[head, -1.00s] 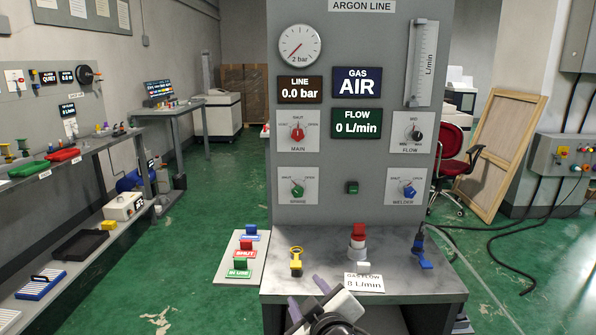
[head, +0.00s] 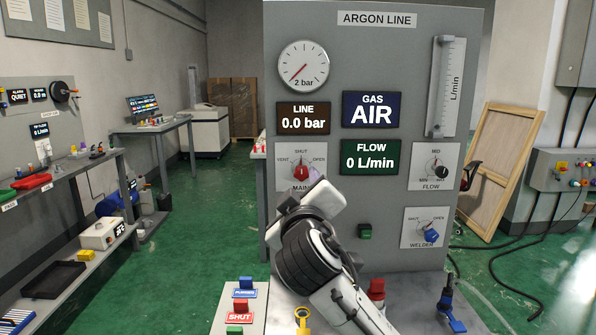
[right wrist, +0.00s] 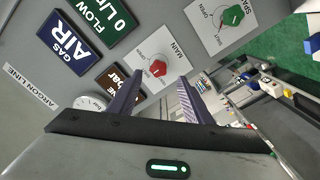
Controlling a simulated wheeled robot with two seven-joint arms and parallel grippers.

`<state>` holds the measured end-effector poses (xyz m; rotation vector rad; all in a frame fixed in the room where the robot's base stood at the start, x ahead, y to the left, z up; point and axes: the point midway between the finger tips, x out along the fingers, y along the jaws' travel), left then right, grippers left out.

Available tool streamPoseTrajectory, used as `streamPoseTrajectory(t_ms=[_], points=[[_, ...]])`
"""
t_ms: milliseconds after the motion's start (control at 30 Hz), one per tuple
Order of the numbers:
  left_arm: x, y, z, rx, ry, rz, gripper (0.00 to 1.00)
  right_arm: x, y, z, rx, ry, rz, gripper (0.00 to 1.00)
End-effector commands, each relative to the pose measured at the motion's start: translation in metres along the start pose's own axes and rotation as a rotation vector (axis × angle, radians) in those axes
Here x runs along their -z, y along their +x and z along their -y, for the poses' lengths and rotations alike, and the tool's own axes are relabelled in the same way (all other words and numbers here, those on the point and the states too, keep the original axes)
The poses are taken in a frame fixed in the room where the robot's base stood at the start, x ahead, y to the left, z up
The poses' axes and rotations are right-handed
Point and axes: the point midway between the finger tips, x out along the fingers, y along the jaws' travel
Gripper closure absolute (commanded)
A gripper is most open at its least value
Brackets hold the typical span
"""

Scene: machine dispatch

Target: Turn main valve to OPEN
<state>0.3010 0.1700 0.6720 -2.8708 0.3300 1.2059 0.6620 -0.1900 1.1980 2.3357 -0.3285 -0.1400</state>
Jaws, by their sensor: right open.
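The main valve is a red knob (head: 301,172) on a white plate marked VENT, SHUT and OPEN, on the grey ARGON LINE panel. Its pointer appears to point up at SHUT. The red knob also shows in the right wrist view (right wrist: 158,68), ahead of the space between my fingers. My right gripper (head: 312,186) is raised in front of the panel, just below and right of the knob, and covers part of its plate. In the right wrist view my right gripper (right wrist: 156,95) is open and empty, apart from the knob. My left gripper is not in view.
The LINE display (head: 303,118) reads 0.0 bar, GAS (head: 373,110) AIR, FLOW (head: 371,158) 0 L/min. A green spare knob (right wrist: 233,14) is near the main one; my arm hides it in the head view. A blue welder knob (head: 431,235) sits lower right.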

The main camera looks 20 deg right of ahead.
Motion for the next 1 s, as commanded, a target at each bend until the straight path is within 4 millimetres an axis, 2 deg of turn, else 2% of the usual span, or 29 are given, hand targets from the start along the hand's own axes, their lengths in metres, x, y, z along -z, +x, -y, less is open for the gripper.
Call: streamPoseTrajectory(t_ms=[200,433,600,900,1000], points=[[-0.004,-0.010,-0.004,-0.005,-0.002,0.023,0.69,0.001,0.043,-0.003,-0.002,-0.002,0.003,0.55],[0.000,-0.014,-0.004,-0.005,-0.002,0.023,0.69,0.001,0.075,-0.002,-0.001,0.000,0.001,0.55],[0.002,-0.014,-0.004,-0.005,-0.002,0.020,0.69,0.001,0.086,-0.001,0.000,0.001,-0.001,0.55],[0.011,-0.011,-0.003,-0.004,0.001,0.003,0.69,0.000,0.087,-0.001,0.000,0.001,-0.001,0.55],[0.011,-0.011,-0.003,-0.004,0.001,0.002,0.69,0.000,0.087,-0.001,0.000,0.001,0.000,0.72]])
